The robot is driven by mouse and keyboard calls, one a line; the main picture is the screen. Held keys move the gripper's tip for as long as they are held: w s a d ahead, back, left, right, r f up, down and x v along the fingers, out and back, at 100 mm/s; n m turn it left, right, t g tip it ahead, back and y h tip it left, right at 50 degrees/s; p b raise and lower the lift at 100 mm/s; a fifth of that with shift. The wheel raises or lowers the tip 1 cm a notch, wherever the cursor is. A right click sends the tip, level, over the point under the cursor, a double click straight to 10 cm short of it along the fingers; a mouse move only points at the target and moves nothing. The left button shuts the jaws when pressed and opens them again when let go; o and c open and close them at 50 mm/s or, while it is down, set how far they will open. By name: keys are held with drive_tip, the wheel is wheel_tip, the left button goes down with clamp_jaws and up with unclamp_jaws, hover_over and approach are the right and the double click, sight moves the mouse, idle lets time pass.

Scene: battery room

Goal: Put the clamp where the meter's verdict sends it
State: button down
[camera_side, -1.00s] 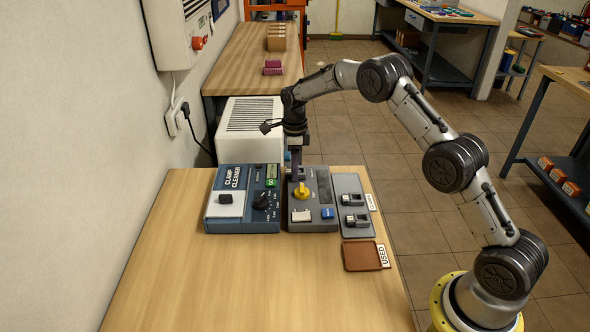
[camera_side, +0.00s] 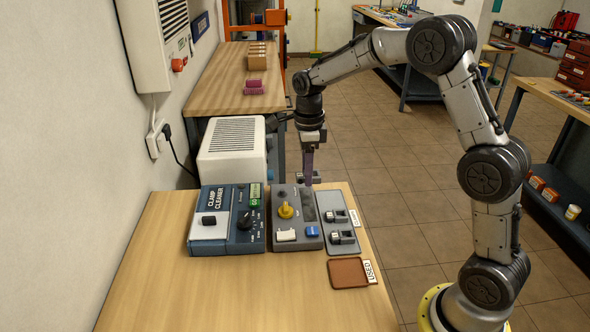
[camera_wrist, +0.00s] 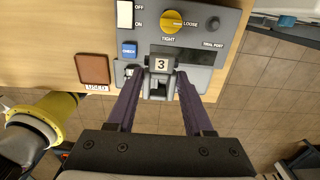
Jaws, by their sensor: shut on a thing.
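My gripper (camera_side: 311,180) is shut on a dark grey clamp (camera_wrist: 158,85) with a white tag marked 3. In the wrist view the purple fingers (camera_wrist: 155,100) hold it from both sides. In the side view it hangs near the back right corner of the grey meter (camera_side: 297,247). The meter has a yellow knob (camera_side: 286,211) with LOOSE and TIGHT marks, a white OFF/ON switch (camera_wrist: 125,14) and a blue CHECK button (camera_wrist: 129,50). Its dark display (camera_side: 309,207) shows no readable verdict. The brown USED tray (camera_side: 347,273) looks empty.
The blue clamp cleaner (camera_side: 225,240), with a black dial, stands left of the meter. A grey plate (camera_side: 346,248) right of the meter carries two clamps (camera_side: 340,216). A white vented box (camera_side: 232,150) stands behind. The front of the table (camera_side: 230,295) is clear.

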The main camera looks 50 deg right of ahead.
drive_tip(key=shift+s+a+r+n, duration=0.1)
drive_tip(key=shift+s+r+n, duration=0.25)
drive_tip(key=shift+s, duration=0.4)
drive_tip(key=n, duration=0.4)
drive_tip(key=shift+s+f, duration=0.1)
drive_tip(key=shift+f, duration=0.2)
drive_tip(key=n, duration=0.2)
drive_tip(key=s+n, duration=0.1)
drive_tip(key=shift+d+f, duration=0.2)
drive_tip(key=shift+f, duration=0.1)
drive_tip(key=s+d+f+n, duration=0.2)
drive_tip(key=s+d+n, duration=0.25)
drive_tip(key=n, duration=0.55)
hover_over(334, 201)
drive_tip(key=f, duration=0.8)
drive_tip(key=shift+s+a+f, duration=0.1)
drive_tip(key=shift+s+f, duration=0.1)
drive_tip(key=shift+s, duration=0.2)
drive_tip(key=shift+w+d+f, duration=0.2)
drive_tip(key=shift+w+f, duration=0.25)
drive_tip(key=shift+f, duration=1.6)
drive_tip(key=shift+f, duration=0.3)
